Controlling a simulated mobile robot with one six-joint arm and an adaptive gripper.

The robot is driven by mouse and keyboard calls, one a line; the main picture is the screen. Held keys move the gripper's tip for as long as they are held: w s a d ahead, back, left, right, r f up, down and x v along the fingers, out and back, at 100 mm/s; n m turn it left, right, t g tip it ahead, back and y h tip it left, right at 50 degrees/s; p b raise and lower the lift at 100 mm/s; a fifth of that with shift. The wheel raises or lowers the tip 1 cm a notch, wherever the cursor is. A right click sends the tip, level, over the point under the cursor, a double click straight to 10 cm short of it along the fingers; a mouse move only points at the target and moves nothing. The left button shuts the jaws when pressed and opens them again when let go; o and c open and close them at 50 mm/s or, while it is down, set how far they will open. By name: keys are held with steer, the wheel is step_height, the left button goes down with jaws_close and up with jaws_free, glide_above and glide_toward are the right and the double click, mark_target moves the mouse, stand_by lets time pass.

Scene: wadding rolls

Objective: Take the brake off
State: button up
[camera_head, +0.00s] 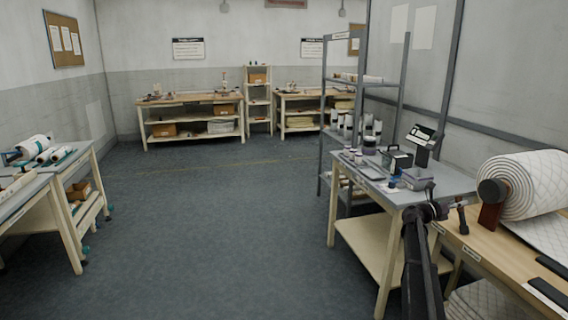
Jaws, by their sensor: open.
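A large white quilted wadding roll (530,184) lies on its side at the right, above a wooden-topped bench (478,248). A dark round hub (492,192) sits at its near left end, with a reddish-brown support (489,217) below it. I cannot tell which part is the brake. My dark arm rises from the lower right, and my gripper (462,222) is small and dark, left of the support and apart from it. My gripper is open, and I see nothing held in it.
A grey-topped table (445,182) with a black box (397,159) and small devices adjoins the bench. A grey shelf rack (325,110) stands behind it. Benches line the back wall. Work tables (28,198) with rolls stand at left. The middle floor is clear.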

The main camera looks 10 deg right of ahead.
steer(key=s+a+f+m+y, duration=0.4)
steer(key=a+f+m, duration=0.1)
steer(key=a, duration=0.5)
steer(key=s+a+f+m+y, duration=0.3)
steer(key=s+a+f+m, duration=0.25)
steer(key=a, duration=0.35)
steer(key=s+a+f+m+y, duration=0.35)
steer(key=a+f+m, duration=0.2)
steer(key=a, duration=0.45)
steer(key=s+a+f+m+y, duration=0.25)
steer(key=s+a, duration=0.25)
steer(key=a, duration=0.4)
steer(key=s+a+f+m+y, duration=0.25)
steer(key=s+a+y, duration=0.2)
steer(key=a, duration=0.45)
steer(key=s+a+f+m+y, duration=0.1)
steer(key=s+a+m+y, duration=0.2)
steer(key=s+a, duration=0.45)
step_height(320, 180, up, 19)
steer(key=w+p, duration=0.1)
steer(key=p, duration=1.7)
steer(key=shift+w+a+f+g+p, duration=0.15)
steer(key=shift+w+a+g+p, duration=0.2)
steer(key=shift+a, duration=0.1)
steer(key=shift+h, duration=0.25)
steer(key=shift+c, duration=1)
